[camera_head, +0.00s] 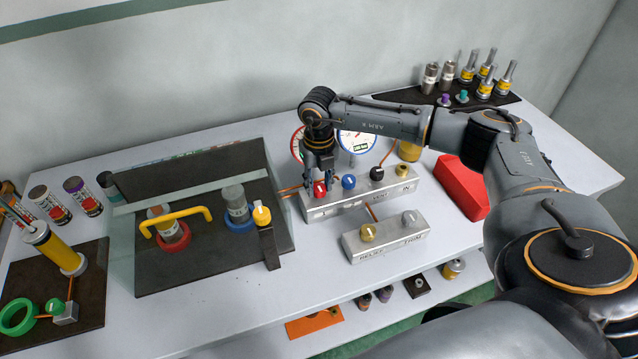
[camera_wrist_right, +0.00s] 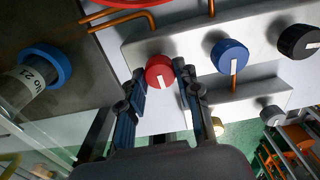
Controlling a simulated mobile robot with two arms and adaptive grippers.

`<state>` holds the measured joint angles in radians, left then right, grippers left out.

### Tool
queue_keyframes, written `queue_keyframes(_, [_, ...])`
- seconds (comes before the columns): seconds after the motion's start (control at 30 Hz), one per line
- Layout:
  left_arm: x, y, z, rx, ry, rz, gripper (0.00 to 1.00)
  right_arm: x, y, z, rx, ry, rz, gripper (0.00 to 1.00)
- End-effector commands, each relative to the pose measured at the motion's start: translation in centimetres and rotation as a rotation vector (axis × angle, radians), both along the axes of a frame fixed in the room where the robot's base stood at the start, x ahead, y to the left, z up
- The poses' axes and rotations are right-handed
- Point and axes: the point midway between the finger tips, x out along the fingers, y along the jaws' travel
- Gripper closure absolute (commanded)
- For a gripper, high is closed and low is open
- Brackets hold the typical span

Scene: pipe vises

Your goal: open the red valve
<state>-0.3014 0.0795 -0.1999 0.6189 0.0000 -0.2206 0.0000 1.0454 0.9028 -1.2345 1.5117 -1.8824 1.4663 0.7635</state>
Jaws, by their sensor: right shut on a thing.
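The red valve (camera_head: 320,190) is a round red knob at the left end of the raised grey valve block (camera_head: 345,207). It also shows in the right wrist view (camera_wrist_right: 159,70), where its white mark runs roughly up and down the picture. My right gripper (camera_head: 319,179) comes down on it from above and is shut on it. In the right wrist view its two blue-padded fingers (camera_wrist_right: 160,78) sit on either side of the knob. My left gripper is not in view.
A blue knob (camera_head: 348,182), a black knob (camera_head: 376,173) and a yellow knob (camera_head: 402,170) stand along the same block. Dial gauges (camera_head: 357,140) stand behind. A clear-sided case with a yellow handle (camera_head: 175,219) is at left. A red box (camera_head: 461,186) lies at right.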

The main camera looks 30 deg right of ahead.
Motion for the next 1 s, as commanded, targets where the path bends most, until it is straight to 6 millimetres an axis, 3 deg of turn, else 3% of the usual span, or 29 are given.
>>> queue_keyframes(0.27, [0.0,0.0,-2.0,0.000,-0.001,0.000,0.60,0.0,0.0,-0.4,0.001,-0.001,0.174,0.99])
queue_keyframes(1.0, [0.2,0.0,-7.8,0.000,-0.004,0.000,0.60,0.1,0.0,-0.3,0.000,-0.003,0.874,0.99])
